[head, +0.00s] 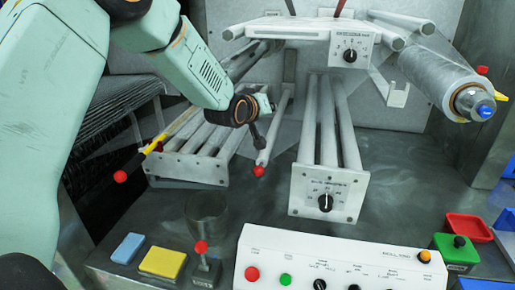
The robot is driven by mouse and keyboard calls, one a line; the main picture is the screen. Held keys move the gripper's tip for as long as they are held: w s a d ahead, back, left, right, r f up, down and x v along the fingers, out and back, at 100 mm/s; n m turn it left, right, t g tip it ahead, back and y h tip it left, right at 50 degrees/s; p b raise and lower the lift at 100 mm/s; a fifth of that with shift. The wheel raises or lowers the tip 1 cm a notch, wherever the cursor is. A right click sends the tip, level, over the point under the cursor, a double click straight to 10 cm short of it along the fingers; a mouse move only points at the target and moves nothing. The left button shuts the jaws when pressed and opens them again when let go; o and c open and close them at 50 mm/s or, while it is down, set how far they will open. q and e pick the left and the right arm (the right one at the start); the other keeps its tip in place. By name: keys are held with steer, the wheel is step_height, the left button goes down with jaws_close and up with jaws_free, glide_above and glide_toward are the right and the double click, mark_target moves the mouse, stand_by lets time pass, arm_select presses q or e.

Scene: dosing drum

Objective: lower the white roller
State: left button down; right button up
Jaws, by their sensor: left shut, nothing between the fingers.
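Several white rollers show, and I cannot tell which one the task names. A slim white roller (275,130) with a red ball at its lower end slants down just right of my left gripper (259,139). My left gripper is dark, shut and empty, with its tip pointing down close to this roller; I cannot tell whether they touch. A large film-wrapped roller (432,75) is at the upper right. My right gripper is not in view.
A white control panel (330,262) with buttons and knobs lies along the front.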

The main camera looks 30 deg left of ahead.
arm_select(q)
step_height(320, 180, up, 2)
steer(key=w+g+p, duration=0.1)
steer(key=g, duration=0.1)
steer(key=m+g+p, duration=0.3)
steer(key=g, duration=0.7)
glide_above(258, 167)
steer(key=f, duration=1.2)
steer(key=shift+w+a+f, duration=0.1)
steer(key=shift+a+f, duration=0.1)
steer(key=shift+f, duration=0.1)
steer(key=shift+d+f+t, duration=0.15)
steer(key=shift+f+t, duration=0.15)
steer(key=shift+f, duration=0.55)
